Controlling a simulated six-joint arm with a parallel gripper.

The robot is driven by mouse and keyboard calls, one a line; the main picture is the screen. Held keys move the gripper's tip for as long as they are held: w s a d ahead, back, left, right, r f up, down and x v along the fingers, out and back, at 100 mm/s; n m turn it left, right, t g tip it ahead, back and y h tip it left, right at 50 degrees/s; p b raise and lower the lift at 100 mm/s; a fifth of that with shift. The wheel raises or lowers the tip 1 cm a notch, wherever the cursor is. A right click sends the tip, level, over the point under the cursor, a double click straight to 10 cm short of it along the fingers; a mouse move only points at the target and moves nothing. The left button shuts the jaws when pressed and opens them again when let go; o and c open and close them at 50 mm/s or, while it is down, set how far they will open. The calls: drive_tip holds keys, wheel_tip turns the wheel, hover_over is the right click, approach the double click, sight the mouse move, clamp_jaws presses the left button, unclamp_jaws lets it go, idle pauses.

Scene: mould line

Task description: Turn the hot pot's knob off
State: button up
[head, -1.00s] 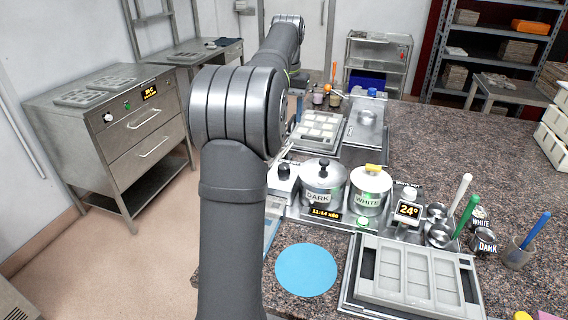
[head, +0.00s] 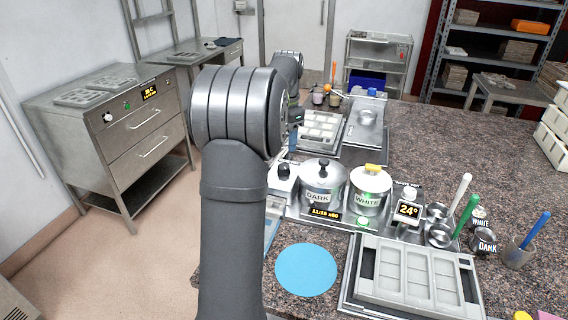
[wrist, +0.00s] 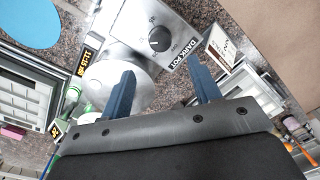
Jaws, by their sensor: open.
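The black knob (wrist: 160,38) sits on a grey control box with a dial scale and a "DARK POT" label. In the head view the knob (head: 284,169) is left of the steel pot marked DARK (head: 322,184). A second pot marked WHITE (head: 369,190) stands to its right. In the wrist view my gripper (wrist: 161,67) is open and empty, its two blue fingers apart. The knob shows beyond the fingertips, between their lines, and apart from them. The dark pot (wrist: 112,82) is partly behind the left finger. In the head view my arm hides most of the gripper.
A small scale (head: 408,211) reading 24° and several steel cups stand right of the pots. A mould (head: 418,274) lies in front, beside a blue round mat (head: 306,270). A moulded tray (head: 320,131) lies behind the knob. The counter at right is mostly clear.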

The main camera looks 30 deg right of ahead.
sight(284, 166)
drive_tip(key=f, duration=0.9)
drive_tip(key=shift+w+f, duration=0.25)
drive_tip(key=shift+f, duration=0.05)
drive_tip(key=shift+c, duration=0.5)
drive_tip(key=c, duration=0.9)
